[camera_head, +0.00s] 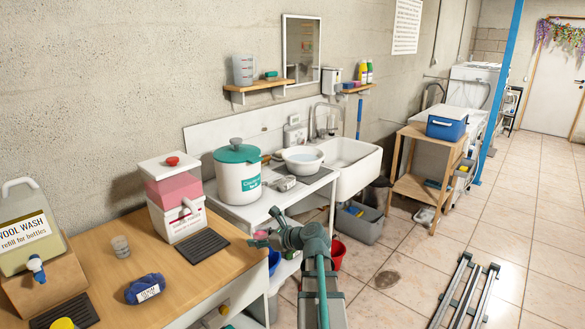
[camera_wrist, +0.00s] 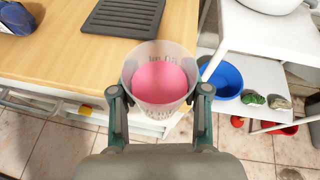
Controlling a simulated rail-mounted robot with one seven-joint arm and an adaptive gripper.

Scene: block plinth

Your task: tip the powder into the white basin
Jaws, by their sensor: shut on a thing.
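My gripper (camera_wrist: 160,97) is shut on a clear cup (camera_wrist: 134,68) with pink powder (camera_wrist: 160,80) in it. In the wrist view the cup looks roughly upright, over the gap in front of the wooden counter's edge. In the camera_head view my gripper (camera_head: 268,238) is beside the counter's right end, and the cup is mostly hidden. The white basin (camera_head: 302,166) stands on the white side table between the lidded pot and the sink, beyond and apart from my gripper. It seems to hold pale liquid.
A dispenser with pink powder (camera_head: 172,192) and a dark mat (camera_head: 202,249) are on the counter (camera_head: 185,278). A white pot with a teal lid (camera_head: 238,182) stands left of the basin. A blue bowl (camera_wrist: 225,80) sits on the lower shelf. The sink (camera_head: 354,160) is right of the basin.

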